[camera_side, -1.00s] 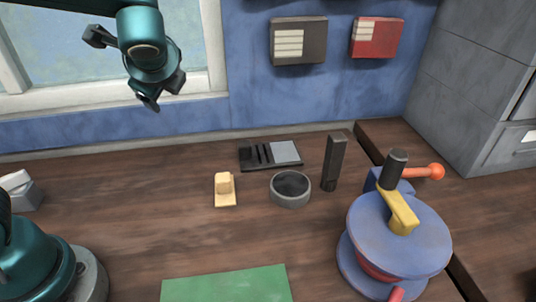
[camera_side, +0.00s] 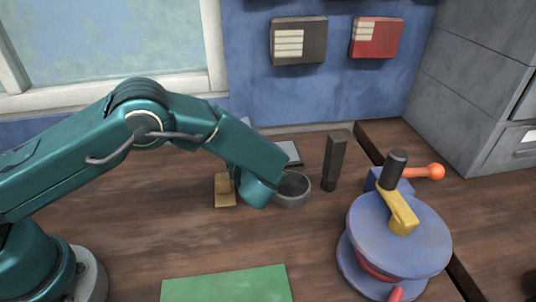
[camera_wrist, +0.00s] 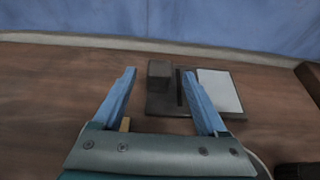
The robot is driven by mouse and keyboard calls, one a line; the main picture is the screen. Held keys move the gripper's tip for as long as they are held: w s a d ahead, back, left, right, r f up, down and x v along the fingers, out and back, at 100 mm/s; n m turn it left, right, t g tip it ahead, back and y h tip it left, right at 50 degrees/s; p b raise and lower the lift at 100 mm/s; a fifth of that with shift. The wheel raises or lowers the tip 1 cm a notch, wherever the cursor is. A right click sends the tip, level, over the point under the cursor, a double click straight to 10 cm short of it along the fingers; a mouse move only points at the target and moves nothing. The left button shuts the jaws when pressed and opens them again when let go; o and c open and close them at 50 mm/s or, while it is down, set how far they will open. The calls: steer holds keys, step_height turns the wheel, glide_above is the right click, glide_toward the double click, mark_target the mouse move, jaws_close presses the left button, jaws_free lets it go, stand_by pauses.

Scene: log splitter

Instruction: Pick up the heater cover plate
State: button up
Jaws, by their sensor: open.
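A dark flat plate (camera_wrist: 168,104) with a raised dark block, a narrow slot and a pale grey panel (camera_wrist: 218,90) lies on the table; I cannot tell for certain that it is the heater cover plate. In the side view only its pale right part (camera_side: 288,154) shows past my arm. My gripper (camera_wrist: 159,73) is open and empty, its two blue fingers apart, with the raised block and slot showing between them in the wrist view. In the side view my arm hides the fingers. A tan piece with a knob (camera_side: 224,198) stands beside my wrist, partly hidden.
A blue round machine (camera_side: 400,240) with a yellow lever fills the right. A green mat (camera_side: 228,285) lies in front; the table between is clear.

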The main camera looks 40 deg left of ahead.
steer(key=shift+x, duration=1.85)
steer(key=shift+s, duration=0.1)
jaws_close()
